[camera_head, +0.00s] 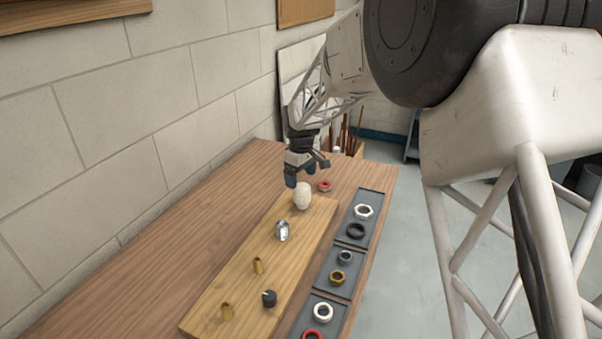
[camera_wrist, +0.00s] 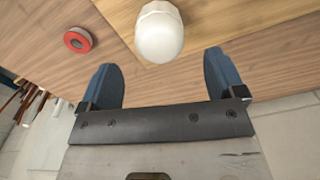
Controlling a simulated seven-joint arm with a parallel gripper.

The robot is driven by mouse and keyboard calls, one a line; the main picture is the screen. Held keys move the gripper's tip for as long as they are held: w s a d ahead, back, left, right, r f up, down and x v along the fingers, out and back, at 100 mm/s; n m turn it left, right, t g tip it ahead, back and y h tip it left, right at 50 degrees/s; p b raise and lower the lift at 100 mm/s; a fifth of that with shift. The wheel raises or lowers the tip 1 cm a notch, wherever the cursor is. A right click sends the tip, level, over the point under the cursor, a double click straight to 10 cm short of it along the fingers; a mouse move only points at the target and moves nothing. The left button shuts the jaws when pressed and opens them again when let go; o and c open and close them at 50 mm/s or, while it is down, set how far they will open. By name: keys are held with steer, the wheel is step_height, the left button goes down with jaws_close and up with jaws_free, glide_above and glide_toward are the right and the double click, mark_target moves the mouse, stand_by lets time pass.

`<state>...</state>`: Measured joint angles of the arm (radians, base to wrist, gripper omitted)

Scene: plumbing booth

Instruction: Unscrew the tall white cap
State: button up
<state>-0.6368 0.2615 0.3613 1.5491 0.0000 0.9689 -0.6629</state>
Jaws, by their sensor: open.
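The tall white cap (camera_head: 302,196) stands upright at the far end of the wooden board (camera_head: 212,289). It also shows in the wrist view (camera_wrist: 159,34), ahead of the jaws and roughly centred between them. My gripper (camera_head: 305,176) is just behind and above the cap in the head view. In the wrist view its two blue fingers (camera_wrist: 160,78) are spread wide with nothing between them. The cap looks clear of both fingers. Whatever the cap is screwed onto is hidden under it.
A red ring (camera_head: 324,186) lies on the table beyond the board. A silver fitting (camera_head: 282,231), brass stubs (camera_head: 258,265) and a dark cap (camera_head: 269,298) stand on the board. Dark trays (camera_head: 375,196) with several rings line the right side. A wall bounds the left.

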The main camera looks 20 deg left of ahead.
mark_target(301, 186)
steer(key=shift+f, duration=3.45)
steer(key=shift+c, duration=0.5)
steer(key=c, duration=0.8)
steer(key=shift+s+n, duration=0.15)
steer(key=shift+n, duration=2.15)
steer(key=shift+c, duration=0.3)
steer(key=shift+n, duration=0.7)
steer(key=shift+r, duration=0.1)
steer(key=n, duration=0.2)
steer(key=shift+n, duration=0.4)
steer(key=shift+s+n, duration=0.15)
steer(key=shift+n, duration=1.35)
